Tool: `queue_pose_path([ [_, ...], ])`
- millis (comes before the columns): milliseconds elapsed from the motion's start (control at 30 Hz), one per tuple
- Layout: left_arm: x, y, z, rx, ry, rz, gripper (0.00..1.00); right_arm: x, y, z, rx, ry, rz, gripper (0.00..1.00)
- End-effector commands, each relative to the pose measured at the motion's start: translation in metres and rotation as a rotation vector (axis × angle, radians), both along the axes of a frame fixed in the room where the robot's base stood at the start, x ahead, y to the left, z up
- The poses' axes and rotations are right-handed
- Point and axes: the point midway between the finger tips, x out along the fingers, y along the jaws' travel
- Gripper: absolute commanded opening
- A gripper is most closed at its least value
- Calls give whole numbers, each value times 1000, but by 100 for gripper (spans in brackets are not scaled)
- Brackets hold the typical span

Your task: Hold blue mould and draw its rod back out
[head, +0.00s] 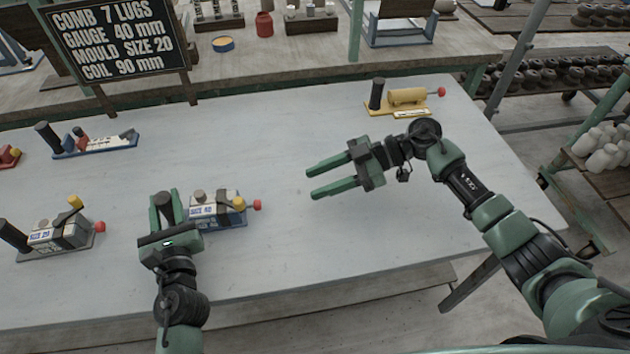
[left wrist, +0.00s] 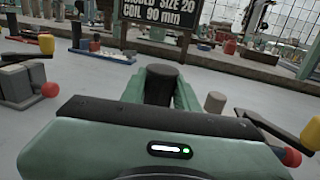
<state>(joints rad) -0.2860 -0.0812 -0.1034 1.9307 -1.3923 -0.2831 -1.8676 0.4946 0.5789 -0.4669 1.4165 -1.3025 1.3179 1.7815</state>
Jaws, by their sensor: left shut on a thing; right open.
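The blue mould (head: 231,223) sits on the table in the head view, left of the middle. It has a blue base, a grey block with a label reading SIZE 40, a grey peg, a yellow-tipped lever and a red knob (head: 257,205) at its right end; the rod itself is hardly visible. My left gripper (head: 163,197) is shut on its upright black handle (left wrist: 160,85), which shows between the fingers in the left wrist view. My right gripper (head: 308,184) is open and empty, above the table to the right of the red knob.
A grey mould (head: 60,234) marked SIZE 20 stands at left. A blue-based tool (head: 97,143) lies behind it, and a yellow-based one (head: 405,100) at the back right. A sign (head: 118,38) stands at the back. The table's middle and right are clear.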

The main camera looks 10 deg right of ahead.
Motion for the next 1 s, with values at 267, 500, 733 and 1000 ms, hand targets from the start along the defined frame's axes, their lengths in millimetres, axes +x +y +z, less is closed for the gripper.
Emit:
queue_pose_path([
  [267, 0, 0, 0, 0, 0, -1, 49, 0, 0, 0, 0, 0, 0, 45],
  [500, 0, 0, 0, 0, 0, 0, 55, 0, 0, 0, -1, 0, 0, 45],
  [733, -9, -2, -1, 0, 1, 0, 55, 0, 0, 0, -1, 0, 0, 45],
  [1000, -62, -13, -1, 2, 5, -2, 55, 0, 0, 0, -1, 0, 0, 45],
])
